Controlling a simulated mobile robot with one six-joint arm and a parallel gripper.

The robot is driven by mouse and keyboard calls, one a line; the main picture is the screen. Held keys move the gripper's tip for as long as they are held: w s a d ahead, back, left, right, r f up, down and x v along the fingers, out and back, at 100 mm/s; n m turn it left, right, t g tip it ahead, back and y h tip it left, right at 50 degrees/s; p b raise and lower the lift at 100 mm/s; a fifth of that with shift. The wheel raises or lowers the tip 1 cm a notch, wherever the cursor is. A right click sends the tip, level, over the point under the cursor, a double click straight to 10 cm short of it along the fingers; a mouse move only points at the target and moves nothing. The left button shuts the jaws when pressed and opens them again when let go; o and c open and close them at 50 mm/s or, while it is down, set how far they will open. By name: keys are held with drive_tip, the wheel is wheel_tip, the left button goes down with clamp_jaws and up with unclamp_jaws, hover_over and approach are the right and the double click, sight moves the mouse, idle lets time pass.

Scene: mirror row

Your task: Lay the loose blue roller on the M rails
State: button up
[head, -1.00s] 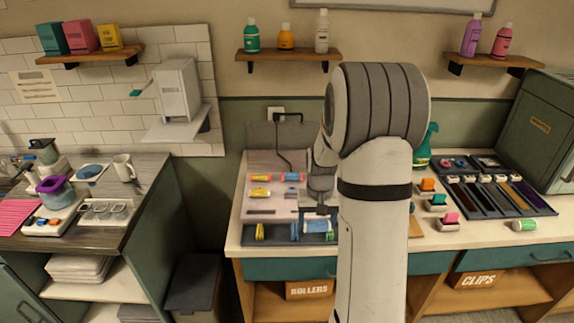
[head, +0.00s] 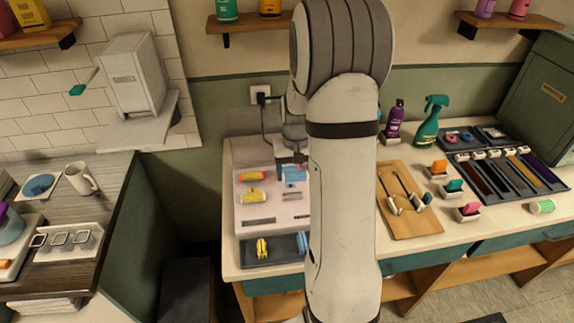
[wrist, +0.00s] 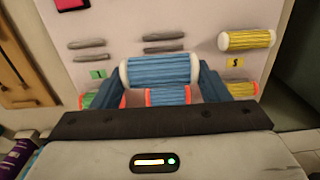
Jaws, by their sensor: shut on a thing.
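My gripper (wrist: 158,88) is shut on a blue roller with white ends (wrist: 160,69). The roller lies crosswise between the two fingers, over the pale board. In the head view my gripper (head: 291,162) is over the back part of the board (head: 272,212), partly hidden by my arm. A pair of grey rails (wrist: 163,43) lies bare just beyond the held roller, and another bare pair (wrist: 88,50) lies to its left. A blue roller with orange-red ends (wrist: 167,95) shows behind the held one, partly hidden by my gripper. No M label is visible.
A yellow roller with white ends (wrist: 247,40) lies above the S label (wrist: 235,62); an orange-ended yellow one (wrist: 240,90) is nearby. A dark tray (head: 284,253) with yellow pieces (head: 262,248) sits in front. A wooden tool board (head: 408,207) lies right.

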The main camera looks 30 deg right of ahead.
drive_tip(key=shift+w+a+f+b, duration=0.15)
drive_tip(key=shift+f+b, duration=0.6)
drive_tip(key=shift+f, duration=0.6)
drive_tip(key=shift+a+f+b, duration=0.1)
drive_tip(key=shift+f+b, duration=1.2)
drive_tip(key=shift+f, duration=0.5)
drive_tip(key=shift+f, duration=0.15)
drive_tip(key=o, duration=1.1)
drive_tip(key=shift+o, duration=0.4)
drive_tip(key=shift+r+p, duration=2)
drive_tip(key=shift+r, duration=1.55)
